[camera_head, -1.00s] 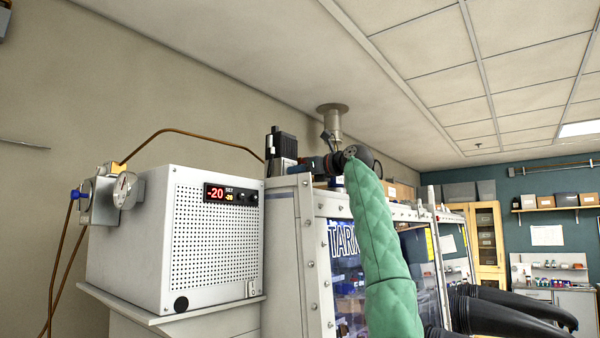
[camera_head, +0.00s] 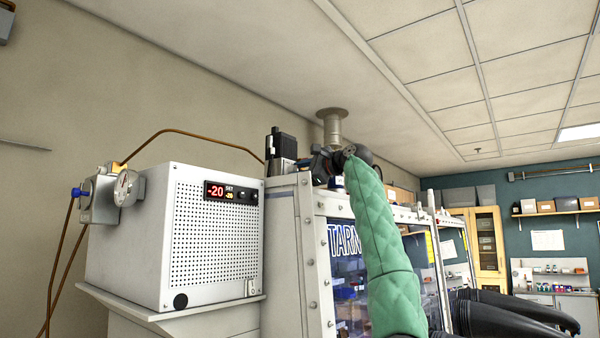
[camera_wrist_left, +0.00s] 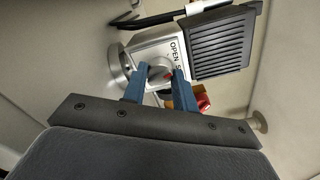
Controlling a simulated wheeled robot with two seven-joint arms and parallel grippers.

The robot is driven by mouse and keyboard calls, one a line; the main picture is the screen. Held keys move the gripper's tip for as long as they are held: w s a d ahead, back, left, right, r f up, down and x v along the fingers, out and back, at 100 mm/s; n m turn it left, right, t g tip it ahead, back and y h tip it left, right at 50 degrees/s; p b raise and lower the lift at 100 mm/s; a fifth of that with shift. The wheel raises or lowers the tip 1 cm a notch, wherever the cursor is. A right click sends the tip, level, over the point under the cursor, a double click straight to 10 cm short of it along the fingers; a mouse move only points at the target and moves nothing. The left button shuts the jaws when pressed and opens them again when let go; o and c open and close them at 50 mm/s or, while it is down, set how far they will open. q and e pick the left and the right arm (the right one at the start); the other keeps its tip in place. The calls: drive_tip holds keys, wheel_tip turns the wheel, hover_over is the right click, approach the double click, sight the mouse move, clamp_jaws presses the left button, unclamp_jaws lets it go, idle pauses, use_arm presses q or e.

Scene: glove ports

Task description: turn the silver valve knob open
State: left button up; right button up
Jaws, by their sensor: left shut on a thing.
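In the head view my left gripper (camera_head: 324,168) is at the top of the white cabinet, at the end of my green-sleeved arm; the knob cannot be made out there. My right gripper is not in view.
A dark ribbed block (camera_wrist_left: 220,44) stands right beside the valve, and red and brass parts (camera_wrist_left: 190,98) lie just behind the fingers. A white chiller box (camera_head: 215,235) stands left of the cabinet. Black gloves (camera_head: 510,312) stick out at lower right.

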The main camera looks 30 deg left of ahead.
use_arm(q)
drive_tip(key=n, duration=0.2)
drive_tip(key=shift+n, duration=1.9)
drive_tip(key=o, duration=0.8)
drive_tip(key=shift+c, duration=0.2)
drive_tip(key=shift+o, duration=1.1)
drive_tip(key=shift+d+f+b, duration=0.15)
drive_tip(key=shift+d+b, duration=0.25)
drive_tip(key=shift+d, duration=0.1)
drive_tip(key=d+b, duration=0.1)
drive_tip(key=d, duration=0.1)
drive_tip(key=d+b, duration=0.1)
drive_tip(key=d, duration=0.2)
drive_tip(key=shift+s+d+b, duration=0.2)
drive_tip(key=shift+d+b, duration=0.05)
drive_tip(key=shift+b, duration=0.1)
drive_tip(key=shift+s+d, duration=0.1)
drive_tip(key=shift+d, duration=0.55)
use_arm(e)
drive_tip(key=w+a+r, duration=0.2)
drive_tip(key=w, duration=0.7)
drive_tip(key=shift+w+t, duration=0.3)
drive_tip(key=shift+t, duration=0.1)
